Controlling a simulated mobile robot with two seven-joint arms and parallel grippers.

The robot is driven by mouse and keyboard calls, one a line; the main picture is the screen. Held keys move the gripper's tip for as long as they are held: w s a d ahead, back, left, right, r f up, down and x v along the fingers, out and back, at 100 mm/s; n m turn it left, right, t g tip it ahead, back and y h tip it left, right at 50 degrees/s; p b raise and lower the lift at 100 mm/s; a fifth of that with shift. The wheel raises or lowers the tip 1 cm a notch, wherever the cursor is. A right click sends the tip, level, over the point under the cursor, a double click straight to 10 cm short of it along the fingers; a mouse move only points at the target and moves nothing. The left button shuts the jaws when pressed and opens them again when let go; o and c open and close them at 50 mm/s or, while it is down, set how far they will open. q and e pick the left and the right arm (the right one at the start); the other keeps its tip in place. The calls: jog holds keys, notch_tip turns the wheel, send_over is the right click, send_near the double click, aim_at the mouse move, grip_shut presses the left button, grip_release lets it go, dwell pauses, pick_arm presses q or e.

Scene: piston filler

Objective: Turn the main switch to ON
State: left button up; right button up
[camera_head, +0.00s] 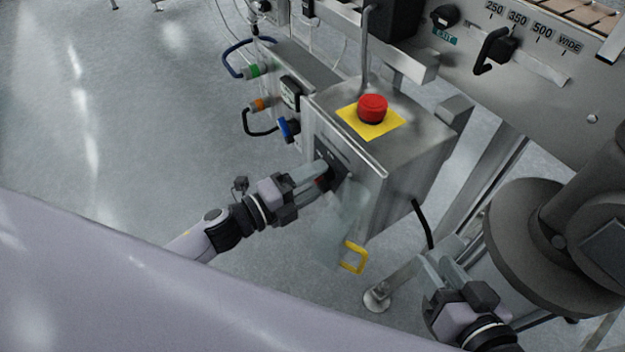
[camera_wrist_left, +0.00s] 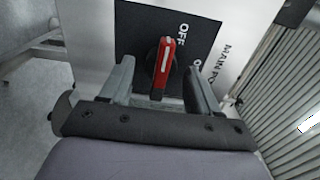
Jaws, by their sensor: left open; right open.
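The main switch is a red handle (camera_wrist_left: 164,66) on a black plate (camera_wrist_left: 140,38) marked "OFF", with part of a second label and "MAIN PO" beside it. In the head view the switch (camera_head: 322,182) is on the side of the metal control box (camera_head: 400,165), mostly hidden by my fingers. My left gripper (camera_wrist_left: 158,84) is open, with one finger on each side of the red handle. I cannot tell whether the fingers touch it. In the head view my left gripper (camera_head: 318,180) is at the box's face. My right gripper (camera_head: 445,268) is open and empty at the lower right.
A red emergency button (camera_head: 372,108) on a yellow plate tops the box. Cables with green, orange and blue connectors (camera_head: 288,128) are left of it. Open floor (camera_head: 130,120) lies to the left.

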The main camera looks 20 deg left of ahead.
pick_arm(q)
jog(key=c, duration=1)
